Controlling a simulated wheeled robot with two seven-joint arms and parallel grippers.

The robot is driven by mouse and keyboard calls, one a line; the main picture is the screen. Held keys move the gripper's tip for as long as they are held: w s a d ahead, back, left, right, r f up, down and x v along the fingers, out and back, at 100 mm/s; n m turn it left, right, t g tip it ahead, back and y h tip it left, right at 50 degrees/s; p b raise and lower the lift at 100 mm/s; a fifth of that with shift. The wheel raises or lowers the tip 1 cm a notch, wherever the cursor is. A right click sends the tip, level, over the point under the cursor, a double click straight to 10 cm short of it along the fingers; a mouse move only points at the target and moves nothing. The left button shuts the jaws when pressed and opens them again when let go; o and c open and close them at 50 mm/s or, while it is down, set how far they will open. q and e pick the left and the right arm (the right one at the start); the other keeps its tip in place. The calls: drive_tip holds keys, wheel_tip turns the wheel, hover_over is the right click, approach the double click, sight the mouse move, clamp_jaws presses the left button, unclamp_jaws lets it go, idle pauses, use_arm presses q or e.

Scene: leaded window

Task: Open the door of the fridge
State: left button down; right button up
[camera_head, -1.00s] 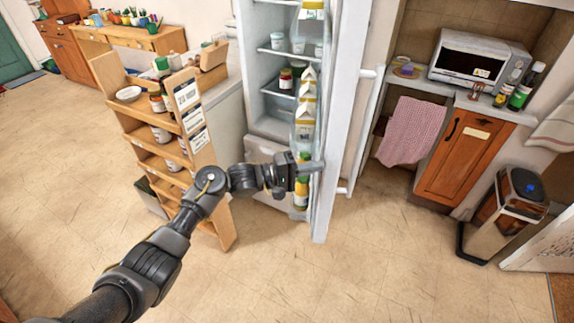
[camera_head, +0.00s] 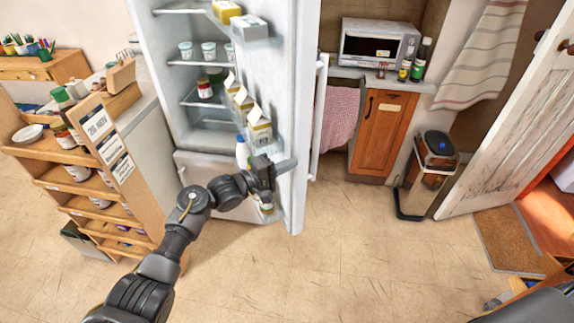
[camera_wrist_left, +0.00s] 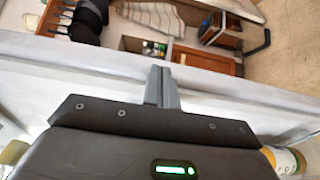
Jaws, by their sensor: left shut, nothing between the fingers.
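The fridge (camera_head: 164,80) stands at centre left in the head view, its shelves in plain sight. Its white door (camera_head: 300,110) is swung open, with bottles and cartons on the inner racks. A pale bar handle (camera_head: 319,110) shows on the door's outer side. My left gripper (camera_head: 287,165) is shut and empty, at the inner side of the door near its free edge. In the left wrist view the closed fingers (camera_wrist_left: 163,88) lie against or just over the white door (camera_wrist_left: 230,98); contact is hard to tell. My right gripper is not seen.
A wooden shelf rack (camera_head: 60,150) with jars stands left of the fridge, close to my left arm. A cabinet (camera_head: 382,130) with a microwave (camera_head: 375,45) above, a bin (camera_head: 430,172) and a white plank door (camera_head: 510,120) are at right. The floor (camera_head: 340,260) in front is clear.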

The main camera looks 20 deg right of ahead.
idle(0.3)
use_arm(q)
drive_tip(key=s+a+p, duration=0.1)
drive_tip(key=s+a, duration=0.8)
drive_tip(key=shift+a, duration=0.25)
